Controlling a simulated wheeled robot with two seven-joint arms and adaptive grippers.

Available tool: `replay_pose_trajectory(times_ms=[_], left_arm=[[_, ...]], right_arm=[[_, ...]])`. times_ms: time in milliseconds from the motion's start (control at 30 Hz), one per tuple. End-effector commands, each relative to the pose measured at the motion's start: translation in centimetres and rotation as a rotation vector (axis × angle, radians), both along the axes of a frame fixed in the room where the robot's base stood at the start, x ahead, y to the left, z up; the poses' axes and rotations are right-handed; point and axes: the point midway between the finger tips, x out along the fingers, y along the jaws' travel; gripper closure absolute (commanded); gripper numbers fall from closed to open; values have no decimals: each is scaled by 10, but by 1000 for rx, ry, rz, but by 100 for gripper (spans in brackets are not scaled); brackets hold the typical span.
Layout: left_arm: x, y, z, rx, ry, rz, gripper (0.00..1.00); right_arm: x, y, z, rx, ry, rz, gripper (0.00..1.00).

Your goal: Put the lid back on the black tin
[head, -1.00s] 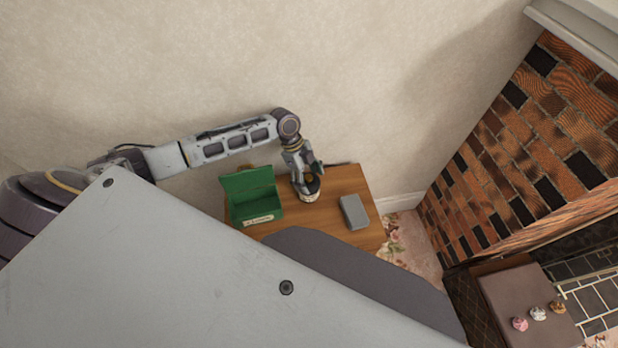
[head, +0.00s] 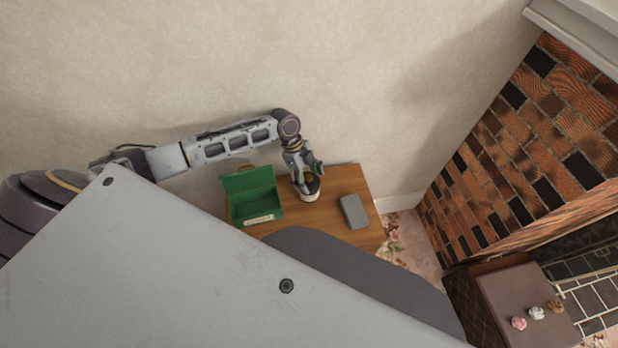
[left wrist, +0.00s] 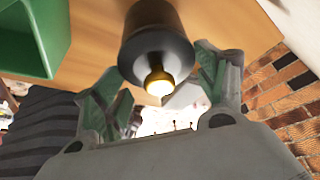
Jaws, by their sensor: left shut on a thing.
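The black tin (left wrist: 150,14) stands on the wooden table; in the left wrist view its dark round body is at the top centre. Its black lid (left wrist: 143,58), with a gold knob, is at the near end of that body, between my fingers. My left gripper (left wrist: 160,75) is shut on the lid, one finger to each side. I cannot tell whether the lid is seated on the tin or slightly apart. In the head view my left gripper (head: 311,178) is low over the table, largely hiding the tin and lid. My right gripper is not in view.
An open green box (head: 268,208) stands left of the gripper, close by; its wall (left wrist: 43,40) shows in the left wrist view. A grey box (head: 354,211) lies to the right on the table (head: 330,227). The wall is behind and a brick fireplace (head: 530,150) is at right.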

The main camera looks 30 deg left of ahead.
Motion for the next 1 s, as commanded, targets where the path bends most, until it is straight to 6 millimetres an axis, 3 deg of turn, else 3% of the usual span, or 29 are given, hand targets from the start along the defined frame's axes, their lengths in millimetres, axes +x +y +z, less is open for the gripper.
replay_pose_trajectory(times_ms=[267,300,467,1000], left_arm=[[0,0,0,0,0,0,46],[0,0,0,0,0,0,23],[0,0,0,0,0,0,3],[0,0,0,0,0,1,0]], right_arm=[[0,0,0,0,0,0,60],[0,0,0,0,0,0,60],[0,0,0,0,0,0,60],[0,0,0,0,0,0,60]])
